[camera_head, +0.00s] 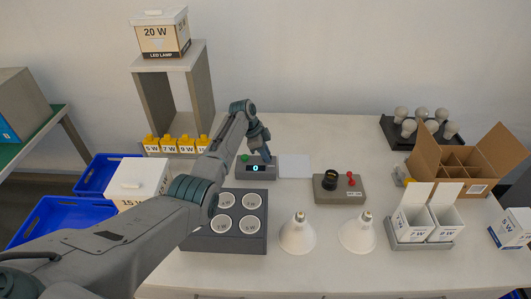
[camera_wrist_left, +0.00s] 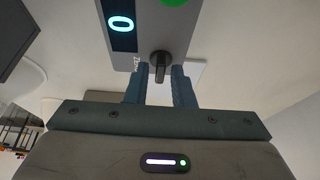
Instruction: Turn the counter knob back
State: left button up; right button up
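The counter (camera_head: 257,171) is a grey box with a lit display reading 0 and a green button (camera_head: 245,158), on the table in the head view. In the left wrist view the counter (camera_wrist_left: 185,22) fills the top, with its display (camera_wrist_left: 121,24) also reading 0. The black counter knob (camera_wrist_left: 160,66) sits at its edge. My left gripper (camera_wrist_left: 159,80) is open, with its two blue fingers on either side of the knob and a gap to each. In the head view my left gripper (camera_head: 265,154) hides the knob. My right gripper is not in view.
A grey tray with several round sockets (camera_head: 226,245) stands in front of the counter. A box with a black socket and red lever (camera_head: 340,188) is to its right, beyond a white sheet (camera_head: 294,166). Two white bulbs (camera_head: 298,236) stand at front; a shelf (camera_head: 145,100) rises behind left.

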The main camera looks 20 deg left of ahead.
pick_arm(q)
grip_shut()
